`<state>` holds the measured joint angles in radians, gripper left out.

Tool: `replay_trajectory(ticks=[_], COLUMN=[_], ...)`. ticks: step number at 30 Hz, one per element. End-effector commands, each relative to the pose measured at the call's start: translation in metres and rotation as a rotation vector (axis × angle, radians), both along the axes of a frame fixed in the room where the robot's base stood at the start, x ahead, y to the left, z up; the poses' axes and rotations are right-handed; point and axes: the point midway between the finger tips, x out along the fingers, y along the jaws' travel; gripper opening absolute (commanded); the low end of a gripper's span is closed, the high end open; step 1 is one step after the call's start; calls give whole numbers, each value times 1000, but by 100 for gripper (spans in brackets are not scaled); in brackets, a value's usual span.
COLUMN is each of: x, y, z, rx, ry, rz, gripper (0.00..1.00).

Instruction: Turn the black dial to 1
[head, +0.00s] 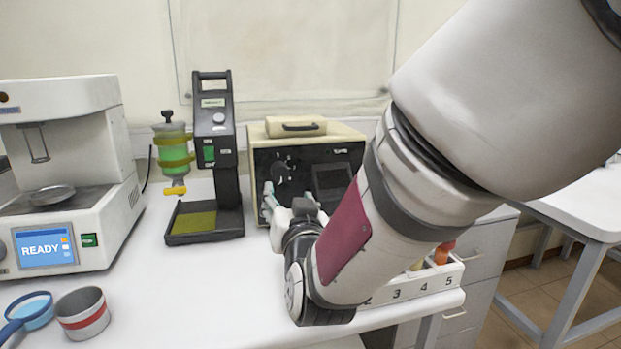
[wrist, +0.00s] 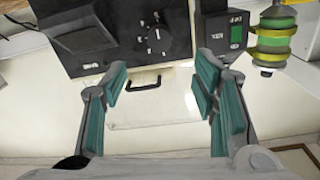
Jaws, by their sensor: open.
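The black dial (head: 283,172) is on the black front panel of a cream-cased instrument (head: 345,136). In the wrist view the dial (wrist: 157,39) shows with light marks around it, too small to read, so I cannot tell its setting. My gripper (head: 290,203) is just in front of the panel, near the dial. In the wrist view my gripper (wrist: 160,84) has its two teal-padded fingers spread wide apart with nothing between them. The dial appears between and beyond the fingers, and neither finger is seen touching it. My arm covers the panel's lower right in the head view.
A black stand device (head: 212,150) with a green-filled vessel (head: 173,150) is left of the instrument. A white machine reading READY (head: 45,247) is further left. A numbered rack (head: 420,284) is partly behind my arm. The front middle table (head: 190,295) is clear.

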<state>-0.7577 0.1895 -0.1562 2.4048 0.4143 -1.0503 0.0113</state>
Motion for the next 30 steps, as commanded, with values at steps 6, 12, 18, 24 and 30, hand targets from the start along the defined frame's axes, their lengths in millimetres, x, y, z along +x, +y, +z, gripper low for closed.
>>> replay_trajectory(ticks=[6, 12, 18, 24, 30], x=[31, 70, 104, 124, 130], y=[7, 17, 25, 30, 32], z=[1, 0, 0, 0, 1], rx=[0, -1, 0, -1, 0], ry=[-2, -1, 0, 1, 1], rz=[-2, -1, -1, -1, 0], gripper=[54, 54, 54, 54, 54])
